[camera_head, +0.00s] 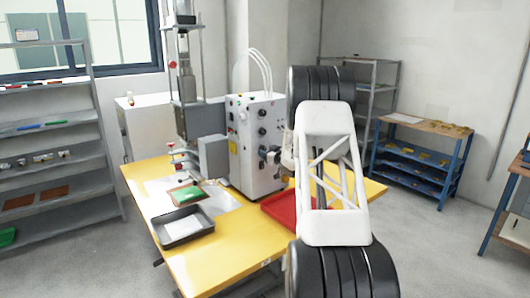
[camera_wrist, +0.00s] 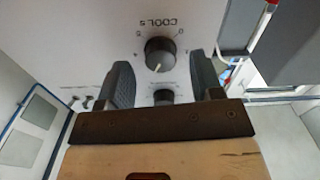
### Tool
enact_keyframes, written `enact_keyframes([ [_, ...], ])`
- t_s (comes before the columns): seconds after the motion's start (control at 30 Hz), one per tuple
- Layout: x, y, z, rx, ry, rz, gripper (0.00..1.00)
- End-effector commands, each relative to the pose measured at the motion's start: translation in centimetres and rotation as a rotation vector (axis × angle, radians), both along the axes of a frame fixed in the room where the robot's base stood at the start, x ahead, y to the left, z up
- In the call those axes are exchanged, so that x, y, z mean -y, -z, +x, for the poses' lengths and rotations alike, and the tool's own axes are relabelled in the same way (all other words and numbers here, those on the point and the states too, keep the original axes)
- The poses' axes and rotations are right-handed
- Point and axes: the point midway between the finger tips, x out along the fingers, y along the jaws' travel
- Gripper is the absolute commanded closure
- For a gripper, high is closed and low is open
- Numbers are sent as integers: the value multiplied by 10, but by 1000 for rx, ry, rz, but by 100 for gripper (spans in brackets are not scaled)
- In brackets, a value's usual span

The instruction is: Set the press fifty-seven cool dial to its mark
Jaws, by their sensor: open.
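The cool dial (camera_wrist: 160,50) is a black round knob on the white panel, under upside-down "COOL s" lettering with numbers around it. Its pale pointer line points down in the wrist view, slightly left. I cannot make out a separate target mark. My gripper (camera_wrist: 160,62) is open, with one dark ridged finger on each side of the dial and a visible gap on both sides. In the head view my gripper (camera_head: 271,155) is at the front of the white control cabinet (camera_head: 240,150), partly hidden by my arm. A second black knob (camera_wrist: 163,96) lies between the fingers, nearer the palm.
Small switches (camera_wrist: 82,101) sit on the panel left of the fingers. The yellow table (camera_head: 215,265) holds a dark grey tray (camera_head: 182,242), a brown board with a green piece (camera_head: 187,194), and a red tray (camera_head: 277,208) beside my arm. Shelves stand at both sides.

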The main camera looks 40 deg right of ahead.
Motion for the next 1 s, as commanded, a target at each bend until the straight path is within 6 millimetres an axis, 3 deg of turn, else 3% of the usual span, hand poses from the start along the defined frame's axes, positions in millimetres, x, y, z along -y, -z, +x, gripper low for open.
enact_keyframes([
  [0.2,0,-1,15,0,0,0,40],
  [0.6,0,0,18,0,0,0,40],
  [0.93,0,0,18,0,0,0,89],
  [1.0,0,0,18,0,0,0,89],
])
